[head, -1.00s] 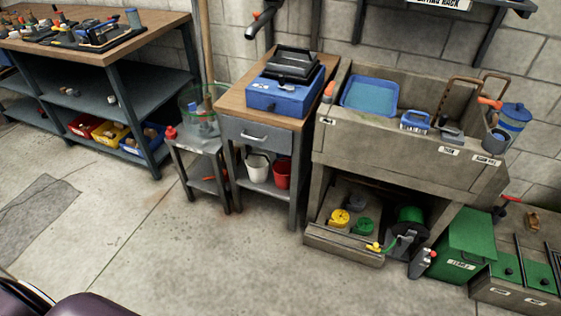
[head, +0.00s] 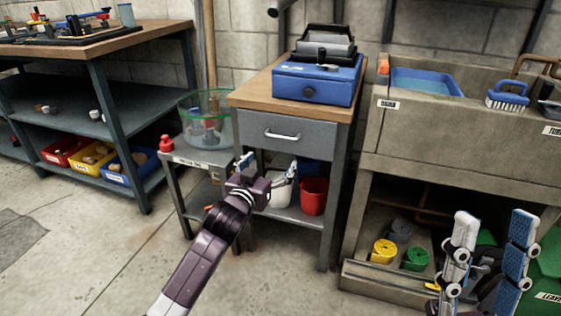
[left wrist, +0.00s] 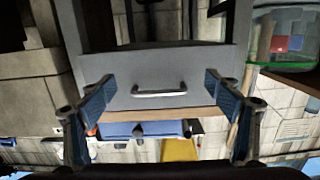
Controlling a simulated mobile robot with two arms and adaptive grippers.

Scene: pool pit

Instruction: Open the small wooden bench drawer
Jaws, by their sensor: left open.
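The small wooden-topped bench (head: 245,97) has one grey drawer (head: 255,140) under its top, and the drawer looks shut. Its silver bar handle (head: 282,135) is in the middle of the front. My left gripper (head: 267,164) is open and empty, below and in front of the handle. The left wrist view shows the bench upside down, with the handle (left wrist: 158,91) between the two spread blue fingers, apart from them. My right gripper (head: 494,213) is at the lower right, in front of the sink unit, with its fingers apart and nothing between them.
A blue box (head: 315,84) sits on the bench top. A red bucket (head: 313,196) and a white bucket (head: 281,192) stand on its lower shelf. A side stand with a clear green-rimmed bin (head: 206,125) is at the left, the stone sink (head: 455,140) at the right.

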